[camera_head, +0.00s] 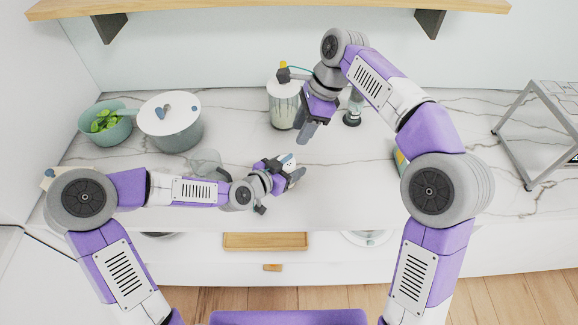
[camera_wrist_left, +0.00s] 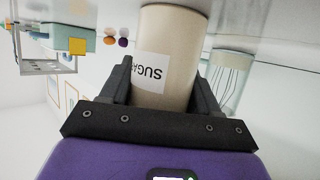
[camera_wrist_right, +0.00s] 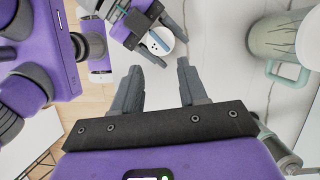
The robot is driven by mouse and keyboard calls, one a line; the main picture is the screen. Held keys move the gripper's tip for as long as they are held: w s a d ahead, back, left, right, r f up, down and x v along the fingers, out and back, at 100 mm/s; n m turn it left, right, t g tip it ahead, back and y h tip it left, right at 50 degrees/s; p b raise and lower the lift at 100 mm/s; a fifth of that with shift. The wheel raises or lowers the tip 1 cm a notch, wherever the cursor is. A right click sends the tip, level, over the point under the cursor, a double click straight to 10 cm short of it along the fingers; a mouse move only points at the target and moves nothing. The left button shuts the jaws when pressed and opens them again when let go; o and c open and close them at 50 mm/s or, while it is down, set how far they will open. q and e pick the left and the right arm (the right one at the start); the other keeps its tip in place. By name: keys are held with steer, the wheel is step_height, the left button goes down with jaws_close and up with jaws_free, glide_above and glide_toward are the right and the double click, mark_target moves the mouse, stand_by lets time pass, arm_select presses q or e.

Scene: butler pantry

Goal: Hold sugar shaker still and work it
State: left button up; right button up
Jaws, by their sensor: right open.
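The sugar shaker (camera_head: 288,160) is a small pale cylinder standing near the middle of the counter. In the left wrist view the shaker (camera_wrist_left: 165,55) is cream, with a label whose readable letters are "SUGA". My left gripper (camera_head: 294,176) has a finger on each side of its body and is shut on it. In the right wrist view the shaker's round white top (camera_wrist_right: 160,42) shows dark holes, close to the left gripper's fingers. My right gripper (camera_head: 306,134) is open and empty, above and behind the shaker, fingers pointing down; its fingers (camera_wrist_right: 160,75) are apart.
A metal frame (camera_head: 530,120) stands at the right. A shelf (camera_head: 270,8) hangs above.

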arm_select(q)
steer(key=c, duration=0.6)
arm_select(e)
steer(key=shift+c, duration=0.7)
step_height(320, 180, up, 3)
steer(key=n+h, duration=0.4)
steer(key=n, duration=0.3)
glide_above(285, 159)
steer(key=shift+t, duration=0.3)
step_height(285, 159, down, 12)
steer(key=shift+f, duration=0.1)
steer(key=shift+c, duration=0.3)
jaws_close()
